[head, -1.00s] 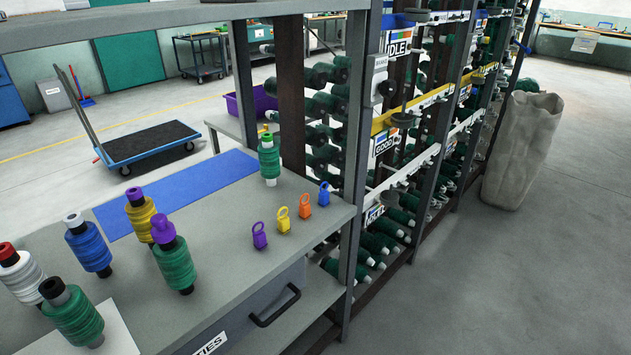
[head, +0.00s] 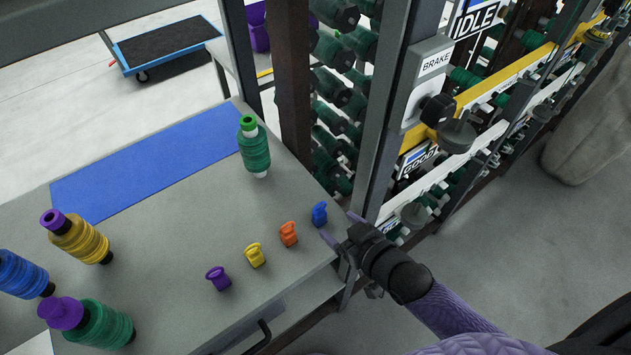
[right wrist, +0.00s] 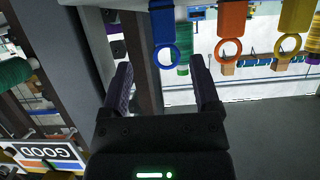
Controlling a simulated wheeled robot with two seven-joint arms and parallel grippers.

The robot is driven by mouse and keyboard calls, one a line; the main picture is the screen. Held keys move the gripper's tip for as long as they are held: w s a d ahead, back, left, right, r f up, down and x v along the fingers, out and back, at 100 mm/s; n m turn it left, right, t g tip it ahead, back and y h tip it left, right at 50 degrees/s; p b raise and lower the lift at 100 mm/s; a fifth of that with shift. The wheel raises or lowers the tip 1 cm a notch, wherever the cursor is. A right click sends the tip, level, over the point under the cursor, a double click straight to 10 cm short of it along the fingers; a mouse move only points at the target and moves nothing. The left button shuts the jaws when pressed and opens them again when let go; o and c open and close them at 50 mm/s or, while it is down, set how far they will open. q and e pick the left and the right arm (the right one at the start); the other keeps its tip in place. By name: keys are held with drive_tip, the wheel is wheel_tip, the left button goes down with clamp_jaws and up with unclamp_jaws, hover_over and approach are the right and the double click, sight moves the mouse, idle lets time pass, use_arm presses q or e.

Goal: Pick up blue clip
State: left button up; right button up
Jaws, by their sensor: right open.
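The blue clip (head: 319,213) stands at the right end of a row of clips near the right edge of the grey bench (head: 180,215). In the right wrist view the blue clip (right wrist: 165,45) shows its ring between my open fingers, a little beyond the tips. My right gripper (head: 338,226) is open and empty just right of the blue clip; it also shows in the right wrist view (right wrist: 162,82). Whether a finger touches the clip I cannot tell. My left gripper is not in view.
An orange clip (head: 288,233), a yellow clip (head: 254,255) and a purple clip (head: 218,278) stand left of the blue one. A green spool (head: 254,150) stands behind. A rack post (head: 390,110) with a brake knob (head: 437,109) rises close by the gripper.

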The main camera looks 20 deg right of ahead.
sight(323, 219)
drive_tip(key=b+x, duration=0.2)
drive_tip(key=x, duration=0.2)
drive_tip(key=b+x, duration=0.2)
drive_tip(key=x, duration=0.3)
drive_tip(key=shift+s+a+f, duration=0.2)
drive_tip(key=shift+s+f, duration=0.1)
drive_tip(key=shift+f, duration=0.05)
drive_tip(key=shift+w, duration=0.1)
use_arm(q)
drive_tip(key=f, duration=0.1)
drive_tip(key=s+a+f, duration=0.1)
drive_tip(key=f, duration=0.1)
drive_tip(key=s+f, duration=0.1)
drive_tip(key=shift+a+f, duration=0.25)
use_arm(e)
drive_tip(key=shift+r, duration=0.15)
drive_tip(key=shift+c, duration=0.3)
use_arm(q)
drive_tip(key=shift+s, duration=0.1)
use_arm(e)
clamp_jaws()
